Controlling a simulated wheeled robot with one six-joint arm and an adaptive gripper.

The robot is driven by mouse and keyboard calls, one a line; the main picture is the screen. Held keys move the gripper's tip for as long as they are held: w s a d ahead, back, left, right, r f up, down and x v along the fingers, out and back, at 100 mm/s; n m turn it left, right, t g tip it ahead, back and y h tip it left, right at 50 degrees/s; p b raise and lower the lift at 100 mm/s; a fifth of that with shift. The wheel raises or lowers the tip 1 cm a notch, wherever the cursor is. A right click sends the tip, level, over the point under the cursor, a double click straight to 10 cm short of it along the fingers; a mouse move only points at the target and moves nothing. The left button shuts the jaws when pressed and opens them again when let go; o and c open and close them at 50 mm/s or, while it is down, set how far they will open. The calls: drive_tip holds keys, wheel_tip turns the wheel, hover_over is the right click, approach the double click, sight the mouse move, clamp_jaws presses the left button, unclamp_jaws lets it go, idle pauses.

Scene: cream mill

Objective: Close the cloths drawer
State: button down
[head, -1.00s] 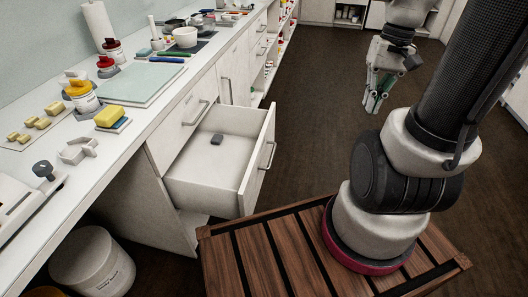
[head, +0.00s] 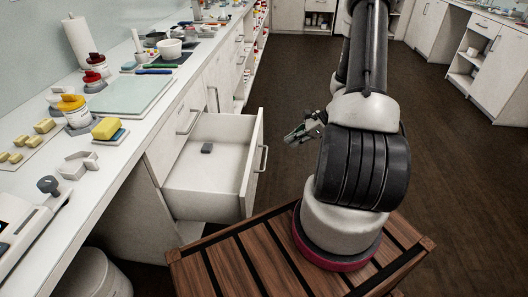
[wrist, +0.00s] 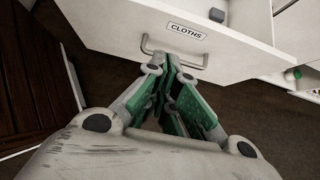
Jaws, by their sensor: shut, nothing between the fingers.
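The cloths drawer (head: 205,190) stands pulled out from the counter in the head view, with a small dark block (head: 207,148) lying inside it. Its front (wrist: 130,22), labelled CLOTHS, fills the top of the wrist view and has a metal bar handle (wrist: 174,55). The handle also shows on the drawer's outer face in the head view (head: 263,160). My gripper (head: 297,136) is to the right of the drawer front in the head view. In the wrist view, its green-padded fingers (wrist: 172,65) are shut and empty, with their tips by the handle; I cannot tell whether they touch it.
The counter (head: 120,125) runs along the left, with a yellow sponge (head: 106,127), a pale board (head: 132,93) and several jars on it. A round bin (head: 92,275) stands under it. Dark floor (head: 440,140) lies open to the right.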

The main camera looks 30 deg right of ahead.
drive_tip(key=shift+w+a+r+x, duration=0.15)
drive_tip(key=shift+a+r+x, duration=0.2)
drive_tip(key=shift+x, duration=1.75)
drive_tip(key=shift+w+a+r+x, duration=0.25)
drive_tip(key=shift+r+x, duration=0.1)
drive_tip(key=shift+x, duration=1.75)
drive_tip(key=shift+w+a+r+x, duration=0.1)
drive_tip(key=shift+a+r+x, duration=0.25)
drive_tip(key=shift+x, duration=1.75)
drive_tip(key=w+a, duration=0.7)
drive_tip(key=a, duration=0.3)
drive_tip(key=w+a, duration=0.6)
drive_tip(key=a, duration=0.4)
drive_tip(key=shift+w+a, duration=0.25)
drive_tip(key=shift+w, duration=0.15)
